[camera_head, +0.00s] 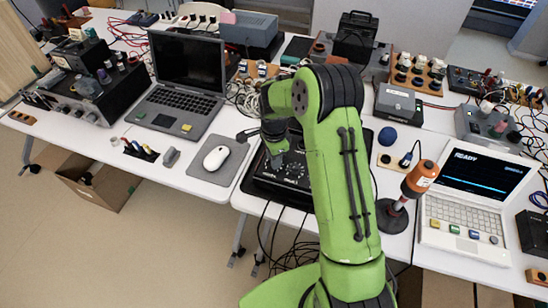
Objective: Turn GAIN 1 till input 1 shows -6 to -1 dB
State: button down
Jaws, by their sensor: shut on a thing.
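A black unit (292,184) with small knobs and white markings lies on the white table, partly behind my green arm. My gripper (277,158) points down at the back left part of its panel. It is shut on what looks like a knob there. The fingertips and the held part are too small and covered to make out, and I cannot read which knob it is. The white laptop (462,222) at the right has a dark screen (483,180) with the word READY and a blue line of text. No input level in dB is readable in this view.
A grey mouse pad (203,176) with a white mouse (216,157) lies left of the unit. A dark laptop (187,78) stands behind it. An orange-topped microphone (421,177) on a round base stands right of my arm. Cables hang off the front edge.

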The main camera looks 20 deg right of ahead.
jog(key=m+b, duration=0.1)
jog(key=m, duration=0.5)
jog(key=shift+m, duration=0.3)
jog(key=m, duration=0.5)
jog(key=shift+b, duration=0.4)
jog(key=shift+m, duration=0.3)
jog(key=c, duration=0.9)
grip_release()
notch_tip(320, 180, up, 16)
jog(key=p, duration=0.3)
